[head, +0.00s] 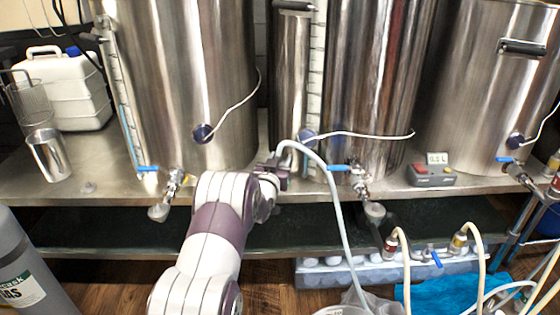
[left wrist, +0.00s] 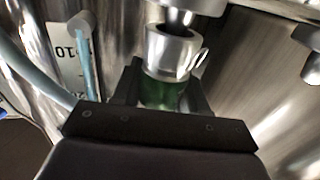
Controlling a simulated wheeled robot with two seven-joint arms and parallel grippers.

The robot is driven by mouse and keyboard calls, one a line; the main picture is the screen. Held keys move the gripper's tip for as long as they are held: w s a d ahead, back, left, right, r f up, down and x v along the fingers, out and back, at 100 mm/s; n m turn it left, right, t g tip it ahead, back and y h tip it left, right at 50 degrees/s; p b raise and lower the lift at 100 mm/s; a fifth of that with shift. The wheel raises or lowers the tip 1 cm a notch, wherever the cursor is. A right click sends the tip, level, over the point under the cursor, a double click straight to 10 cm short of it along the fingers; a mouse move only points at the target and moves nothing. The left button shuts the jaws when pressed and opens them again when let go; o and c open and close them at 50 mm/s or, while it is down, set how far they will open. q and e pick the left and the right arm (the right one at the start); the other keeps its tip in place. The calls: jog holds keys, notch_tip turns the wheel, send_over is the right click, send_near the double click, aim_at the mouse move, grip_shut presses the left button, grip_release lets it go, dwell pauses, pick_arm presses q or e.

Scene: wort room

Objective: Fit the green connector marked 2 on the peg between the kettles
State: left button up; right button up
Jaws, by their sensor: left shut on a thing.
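My left gripper (head: 276,170) reaches in between the big left kettle (head: 180,70) and the middle kettle (head: 370,80). In the left wrist view its dark fingers (left wrist: 163,88) are shut on the green connector (left wrist: 161,96), which has a silver collar (left wrist: 172,52). The collar's end meets a metal peg (left wrist: 181,17); I cannot tell how far it sits over it. The mark 2 is not readable. In the head view the gripper hides the connector, and a pale hose (head: 335,190) arches from there. My right gripper is not in view.
Blue-handled taps (head: 360,180) stick out from the kettles. A red-grey control box (head: 432,175) and a metal cup (head: 48,155) stand on the steel shelf (head: 110,185). Below right, a grey-blue crate (head: 340,272) and hoses with red and yellow connectors (head: 458,242) crowd the floor.

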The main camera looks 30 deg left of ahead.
pick_arm(q)
jog(key=shift+f+b, duration=0.45)
jog(key=shift+f, duration=0.2)
jog(key=o, duration=1.3)
jog(key=shift+o, duration=0.2)
